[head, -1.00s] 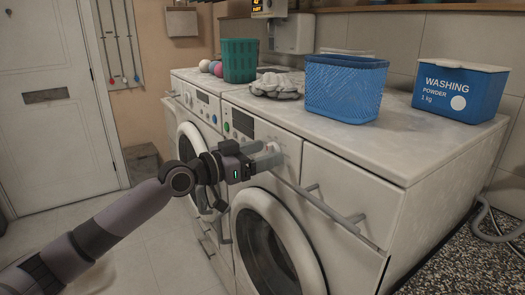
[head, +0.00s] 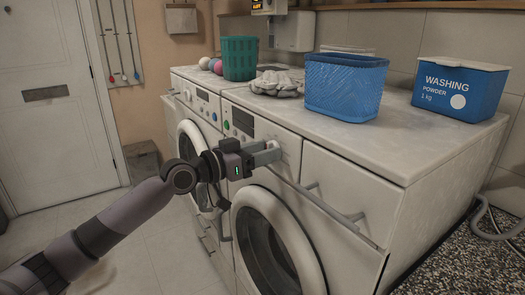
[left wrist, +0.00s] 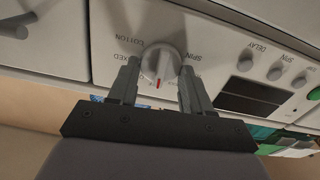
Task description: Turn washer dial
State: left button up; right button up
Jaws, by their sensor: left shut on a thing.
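The washer dial (left wrist: 160,64) is a round grey knob with a red mark on the front panel of the near washer (head: 318,178). In the left wrist view it sits between the two fingers of my left gripper (left wrist: 158,88), which is shut on it. Printed words such as COTTON and SPIN show around it. In the head view my left gripper (head: 262,156) is at the panel, and the dial is mostly hidden by the fingers. My right gripper is not in view.
Drawer handles and a round door (head: 277,245) lie below and beside the gripper.

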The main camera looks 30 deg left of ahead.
pick_arm(q)
jog(key=shift+w+a+f+n+p, duration=0.15)
jog(key=shift+n+p, duration=1.3)
jog(key=shift+n, duration=2.25)
jog(key=shift+s+a+f+n+p, duration=0.1)
jog(key=shift+n+p, duration=1.35)
jog(key=shift+n, duration=2.25)
jog(key=o, duration=1)
jog(key=b+v, duration=0.2)
jog(key=v, duration=0.5)
